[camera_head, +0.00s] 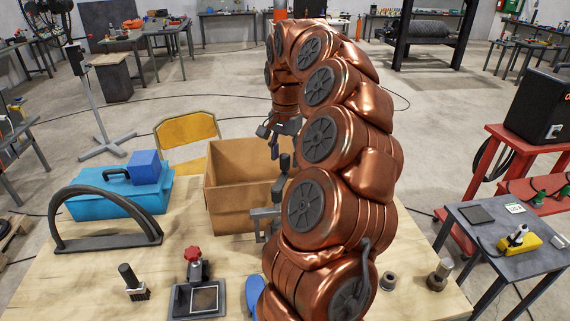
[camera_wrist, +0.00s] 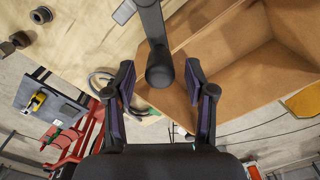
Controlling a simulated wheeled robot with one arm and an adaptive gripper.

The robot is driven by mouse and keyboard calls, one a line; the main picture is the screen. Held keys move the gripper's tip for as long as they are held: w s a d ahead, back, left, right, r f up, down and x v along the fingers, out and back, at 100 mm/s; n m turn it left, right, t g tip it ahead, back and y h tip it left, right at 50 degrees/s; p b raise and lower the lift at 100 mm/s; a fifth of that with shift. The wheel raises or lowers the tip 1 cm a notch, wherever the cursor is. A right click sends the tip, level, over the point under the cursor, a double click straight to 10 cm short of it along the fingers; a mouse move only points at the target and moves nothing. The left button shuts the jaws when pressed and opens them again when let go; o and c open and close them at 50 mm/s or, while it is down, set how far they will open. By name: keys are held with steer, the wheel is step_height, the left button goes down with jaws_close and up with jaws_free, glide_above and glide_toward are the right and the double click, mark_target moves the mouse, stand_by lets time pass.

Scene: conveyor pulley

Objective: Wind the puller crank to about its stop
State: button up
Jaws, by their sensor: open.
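The dark puller (camera_head: 262,215) stands on the wooden table in front of the cardboard box, partly hidden by my arm. Its crank's upright grip (camera_head: 284,163) rises in front of the box's right side. In the wrist view, a dark crank arm ending in a round knob (camera_wrist: 159,72) comes down from the top edge. My gripper (camera_head: 277,138) is above the grip in the head view. In the wrist view my gripper (camera_wrist: 159,64) is open, with a finger on each side of the knob and visible gaps to both. The rest of the puller is mostly out of that view.
The open cardboard box (camera_head: 228,205) is close behind the puller. A blue toolbox (camera_head: 115,197), a black arch (camera_head: 105,240), a brush (camera_head: 133,283) and a red-knobbed device (camera_head: 196,288) are to the left. Small metal parts (camera_head: 438,276) lie to the right.

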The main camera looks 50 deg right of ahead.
mark_target(285, 164)
steer(key=shift+f, duration=1.5)
jaws_close()
